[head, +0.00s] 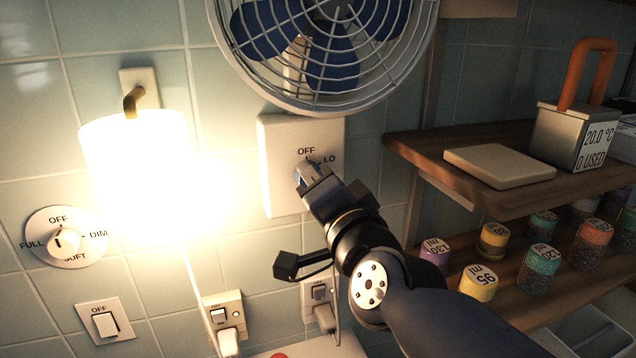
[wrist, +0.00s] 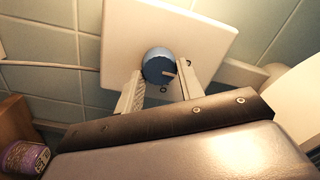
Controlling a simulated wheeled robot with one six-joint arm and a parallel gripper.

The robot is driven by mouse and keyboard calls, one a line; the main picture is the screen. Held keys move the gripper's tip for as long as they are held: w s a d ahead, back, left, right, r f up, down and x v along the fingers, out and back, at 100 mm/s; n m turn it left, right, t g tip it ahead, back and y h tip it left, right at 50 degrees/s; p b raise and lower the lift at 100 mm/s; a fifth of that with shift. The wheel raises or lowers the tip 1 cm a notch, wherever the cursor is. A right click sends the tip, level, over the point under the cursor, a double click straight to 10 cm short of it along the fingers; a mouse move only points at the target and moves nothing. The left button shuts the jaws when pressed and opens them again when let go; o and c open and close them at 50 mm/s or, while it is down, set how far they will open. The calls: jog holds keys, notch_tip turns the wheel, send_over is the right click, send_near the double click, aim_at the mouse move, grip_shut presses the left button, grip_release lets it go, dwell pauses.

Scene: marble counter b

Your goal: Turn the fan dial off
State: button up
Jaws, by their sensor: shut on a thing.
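The fan dial is a round blue knob (wrist: 158,66) on a pale wall plate (head: 280,165), below the fan (head: 325,50). In the wrist view the knob sits between the two pale fingers of my gripper (wrist: 160,75), which is shut on it. A light pointer mark on the knob points right in that view, towards the right finger. In the head view my gripper (head: 309,173) is at the plate and hides most of the knob. The labels OFF and LO show above and to the right of it. Other labels are hidden.
A glowing lamp (head: 135,165) hangs left of the plate. A light dimmer dial (head: 66,238) and a switch (head: 104,321) are at lower left. Plugged sockets (head: 225,315) are below. Wooden shelves (head: 415,150) with several jars stand close on the right.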

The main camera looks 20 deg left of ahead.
jog(key=shift+f, duration=0.1)
dwell(0.3)
jog(key=o, duration=1)
jog(key=p+v, duration=0.3)
jog(key=v, duration=0.8)
jog(key=shift+p, duration=0.3)
jog(key=shift+w, duration=0.1)
